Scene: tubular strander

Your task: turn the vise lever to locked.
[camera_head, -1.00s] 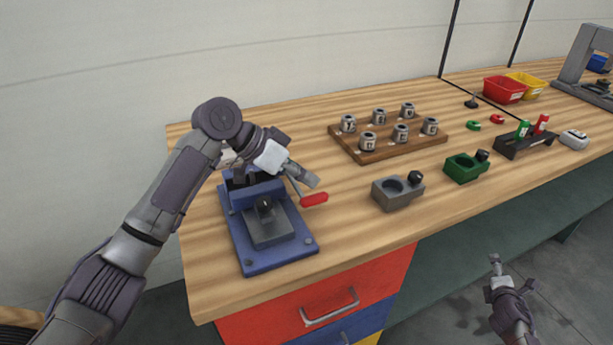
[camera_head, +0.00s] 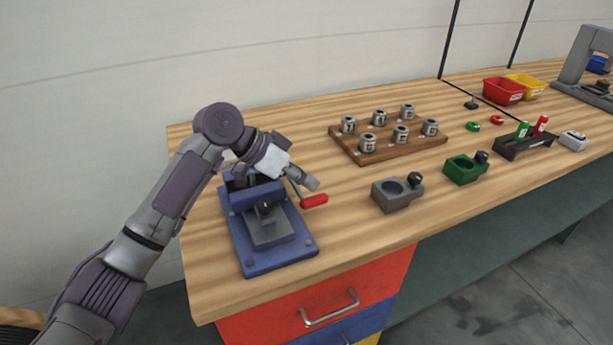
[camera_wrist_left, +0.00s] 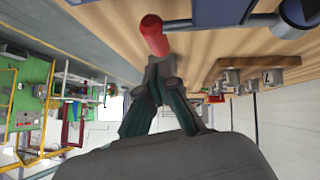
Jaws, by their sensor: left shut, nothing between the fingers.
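The blue vise (camera_head: 268,232) stands at the left end of the wooden bench. Its lever (camera_head: 314,201) has a red handle that points to the right over the bench top; the red handle also shows in the left wrist view (camera_wrist_left: 154,34). My left gripper (camera_head: 313,184) is shut and empty, just above and beside the red handle. In the left wrist view its closed fingertips (camera_wrist_left: 160,66) are close to the handle's end; I cannot tell whether they touch it. My right gripper is out of view.
A wooden board (camera_head: 390,145) with several metal cups lies behind to the right. A grey fixture (camera_head: 397,193) and a green fixture (camera_head: 465,168) stand right of the vise. Bare bench lies between the vise and the grey fixture. Red and yellow bins (camera_head: 504,91) are farther back.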

